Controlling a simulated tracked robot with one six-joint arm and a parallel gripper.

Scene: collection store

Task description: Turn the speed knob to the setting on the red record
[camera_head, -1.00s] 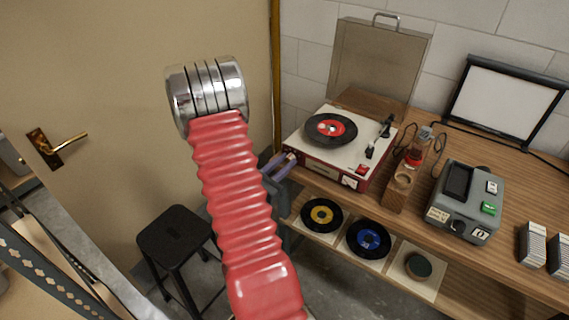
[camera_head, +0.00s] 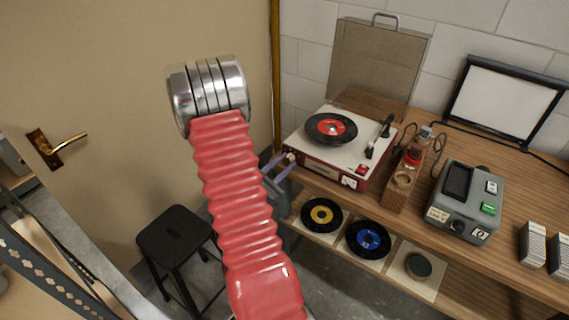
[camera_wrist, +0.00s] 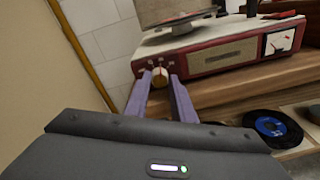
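The red and cream record player (camera_head: 325,172) stands on the wooden bench; it also shows in the wrist view (camera_wrist: 205,57). A black record with a red label (camera_head: 331,128) lies on its turntable; the label's print is too small to read. The speed knob (camera_wrist: 160,76) is a small pale and orange knob at the left end of the red front, with small white marks above it that I cannot read. My gripper (camera_wrist: 160,80) has purple fingers spread either side of the knob, with narrow gaps seen beside it. Contact is not visible. In the head view my gripper (camera_head: 280,164) is at the player's front-left corner.
Records with yellow (camera_head: 321,215) and blue (camera_head: 368,240) labels lie on the lower shelf. A grey device (camera_head: 465,203) and a wooden block with a red-topped item (camera_head: 404,182) stand right of the player. A black stool (camera_head: 175,236) stands below left.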

